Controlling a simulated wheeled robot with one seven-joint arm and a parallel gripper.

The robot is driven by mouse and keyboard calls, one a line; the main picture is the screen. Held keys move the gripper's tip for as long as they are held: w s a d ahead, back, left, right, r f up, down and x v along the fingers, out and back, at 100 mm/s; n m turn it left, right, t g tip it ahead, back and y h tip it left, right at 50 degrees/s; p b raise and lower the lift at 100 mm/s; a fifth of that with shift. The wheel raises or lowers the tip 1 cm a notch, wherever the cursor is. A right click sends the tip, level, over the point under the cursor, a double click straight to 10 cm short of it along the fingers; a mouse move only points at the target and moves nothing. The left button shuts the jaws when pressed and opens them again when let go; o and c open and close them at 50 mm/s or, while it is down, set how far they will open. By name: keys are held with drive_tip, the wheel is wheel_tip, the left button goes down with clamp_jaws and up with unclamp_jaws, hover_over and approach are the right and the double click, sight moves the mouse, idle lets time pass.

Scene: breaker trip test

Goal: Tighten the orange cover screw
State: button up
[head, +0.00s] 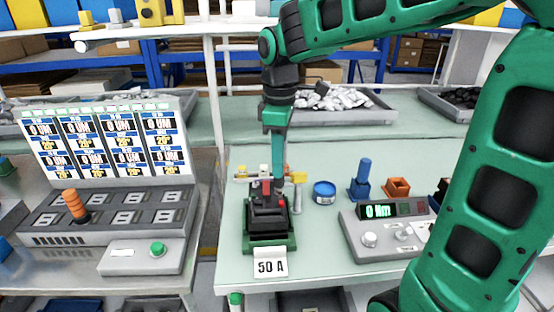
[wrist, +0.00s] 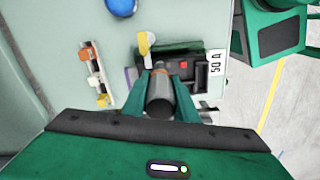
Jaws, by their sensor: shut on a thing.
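My gripper (wrist: 160,88) is shut on a dark grey cylindrical tool (wrist: 160,106), seen nearly end-on between the fingers in the wrist view. In the head view my gripper (head: 277,182) is over the back of a black breaker (head: 268,207), which sits in a green holder (head: 285,243). The breaker (wrist: 197,68) also shows in the wrist view, with a red button. Gripper and tool cover part of it. No orange screw is distinguishable on the breaker. A small orange piece (wrist: 88,53) sits on a narrow rack (wrist: 104,90) beside white and yellow pieces.
A yellow-topped piece (wrist: 145,42) stands beside the breaker. A blue round container (head: 324,192), a blue holder (head: 362,185) and a meter reading 0 Nm (head: 382,212) are to the right. A "50 A" card (head: 270,263) is in front. A test console (head: 110,205) stands left.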

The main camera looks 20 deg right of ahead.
drive_tip(key=shift+f, duration=0.6)
idle(1.5)
drive_tip(key=shift+r, duration=0.1)
idle(0.8)
drive_tip(key=shift+r, duration=2.95)
